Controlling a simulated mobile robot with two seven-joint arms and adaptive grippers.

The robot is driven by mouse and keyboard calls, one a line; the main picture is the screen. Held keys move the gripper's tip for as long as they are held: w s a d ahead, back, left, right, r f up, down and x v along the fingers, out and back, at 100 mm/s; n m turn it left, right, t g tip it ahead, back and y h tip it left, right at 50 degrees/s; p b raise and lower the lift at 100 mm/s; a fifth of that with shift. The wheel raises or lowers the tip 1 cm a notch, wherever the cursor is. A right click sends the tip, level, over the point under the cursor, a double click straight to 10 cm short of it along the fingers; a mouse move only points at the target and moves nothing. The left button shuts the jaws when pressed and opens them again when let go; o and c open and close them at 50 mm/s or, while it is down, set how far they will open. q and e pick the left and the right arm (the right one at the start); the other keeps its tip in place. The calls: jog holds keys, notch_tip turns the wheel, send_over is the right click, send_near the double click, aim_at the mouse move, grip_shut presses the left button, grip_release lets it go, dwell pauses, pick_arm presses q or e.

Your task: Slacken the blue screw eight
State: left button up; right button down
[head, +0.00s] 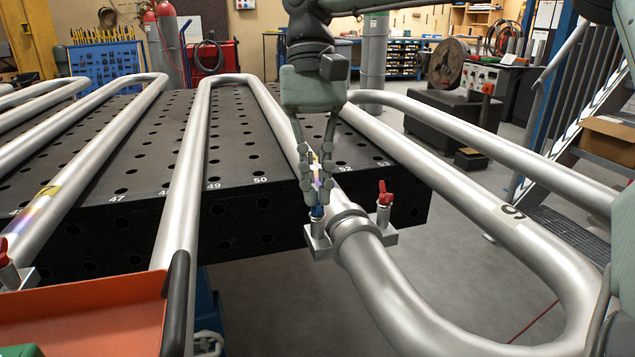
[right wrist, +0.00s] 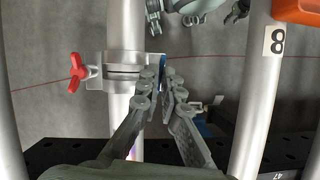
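The blue screw (head: 317,212) stands on the left end of a metal clamp (head: 351,232) around a pipe. My right gripper (head: 318,180) reaches down from above and its fingertips are closed around the upper part of this screw, hiding most of it. In the right wrist view, the fingertips (right wrist: 160,83) are close together, with a bit of blue screw (right wrist: 163,59) beyond them. A label "8" (right wrist: 277,41) is on a neighbouring pipe. My left gripper (right wrist: 195,20) seems to show at the top edge of the right wrist view, fingers spread and empty.
A red screw (head: 385,193) stands on the clamp's other end, close to my right gripper. Another red screw (head: 4,253) is at the far left. An orange tray (head: 85,318) is at lower left. A black perforated table (head: 245,215) lies behind, under the pipes.

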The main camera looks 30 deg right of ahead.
jog(key=shift+s+f, duration=0.2)
jog(key=shift+f, duration=0.2)
jog(key=c, duration=1.7)
grip_release()
jog(key=shift+w, duration=0.1)
jog(key=shift+r, duration=0.15)
jog(key=shift+w+r, duration=0.15)
jog(key=shift+r, duration=0.05)
jog(key=v, duration=1.1)
jog(key=shift+w+d+r, duration=0.1)
jog(key=shift+w+r, duration=0.1)
jog(key=shift+r, duration=0.05)
